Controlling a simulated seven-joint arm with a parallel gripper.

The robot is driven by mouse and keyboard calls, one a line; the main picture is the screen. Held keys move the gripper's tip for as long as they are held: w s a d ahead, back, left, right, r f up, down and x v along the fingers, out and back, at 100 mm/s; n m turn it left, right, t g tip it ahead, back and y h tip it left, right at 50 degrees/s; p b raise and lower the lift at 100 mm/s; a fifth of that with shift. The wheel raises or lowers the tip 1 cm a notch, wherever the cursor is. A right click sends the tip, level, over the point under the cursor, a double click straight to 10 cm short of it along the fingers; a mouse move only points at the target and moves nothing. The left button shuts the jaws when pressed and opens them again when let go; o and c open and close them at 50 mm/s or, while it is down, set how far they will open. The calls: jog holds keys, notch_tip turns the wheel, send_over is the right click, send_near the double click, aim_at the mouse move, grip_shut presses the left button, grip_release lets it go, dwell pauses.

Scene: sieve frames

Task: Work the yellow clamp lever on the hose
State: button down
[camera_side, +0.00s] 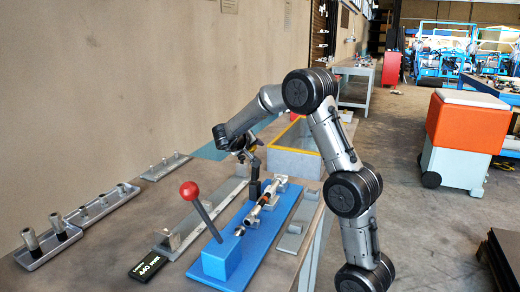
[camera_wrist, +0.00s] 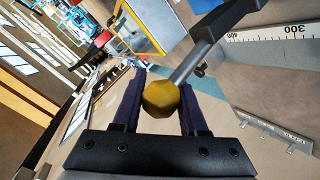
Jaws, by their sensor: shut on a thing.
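The yellow lever's round knob (camera_wrist: 161,99) sits between the two dark fingers of my gripper (camera_wrist: 160,92) in the wrist view; the gripper is shut on it. A grey rod (camera_wrist: 189,66) runs from the knob up and right to a dark block (camera_wrist: 222,20). In the side view my gripper (camera_side: 246,152) is above a dark upright post (camera_side: 254,186) at the far end of the blue base plate (camera_side: 258,240). The knob is too small there to make out surely. A pale hose-like tube with an orange band (camera_side: 264,202) lies along the plate.
A red-knobbed lever (camera_side: 189,191) leans up from a blue block (camera_side: 221,258) at the near end. A 440 mm card (camera_side: 148,264) lies left of it. Grey peg trays (camera_side: 99,206) line the wall side. A grey bin (camera_side: 291,163) stands behind.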

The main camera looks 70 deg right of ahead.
jog(key=shift+w+f+n, duration=0.15)
jog(key=shift+w+n, duration=0.15)
jog(key=shift+w, duration=0.25)
jog(key=shift+c, duration=2.2)
grip_release()
jog(key=v, duration=1.4)
jog(key=shift+w, duration=0.2)
jog(key=shift+d, duration=0.1)
